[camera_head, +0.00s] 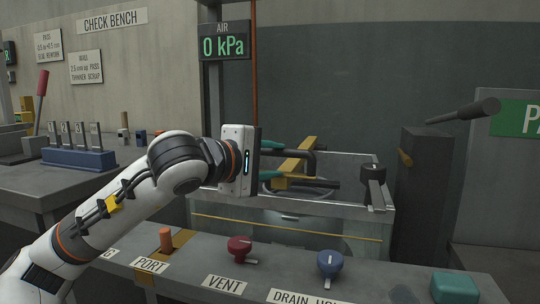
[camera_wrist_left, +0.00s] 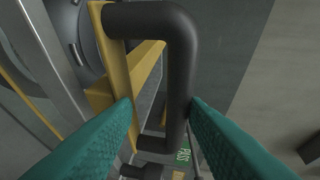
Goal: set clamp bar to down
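The clamp bar (camera_head: 296,160) is a yellow bar with a black U-shaped handle (camera_head: 310,163), above the left part of the open metal tank (camera_head: 345,214). It runs diagonally in the head view; its exact tilt is unclear. My left gripper (camera_head: 277,160) is beside it, teal fingers spread and pointing at the handle. In the left wrist view the open fingers (camera_wrist_left: 162,104) lie either side of the handle's long dark rod (camera_wrist_left: 179,85). The right fingertip looks close to the rod; contact cannot be told. The yellow bar (camera_wrist_left: 116,65) is behind the left fingertip. My right gripper is not in view.
The front panel holds a red knob (camera_head: 239,247), a blue knob (camera_head: 330,262) and a teal block (camera_head: 455,288). The air display (camera_head: 223,47) reads 0 kPa.

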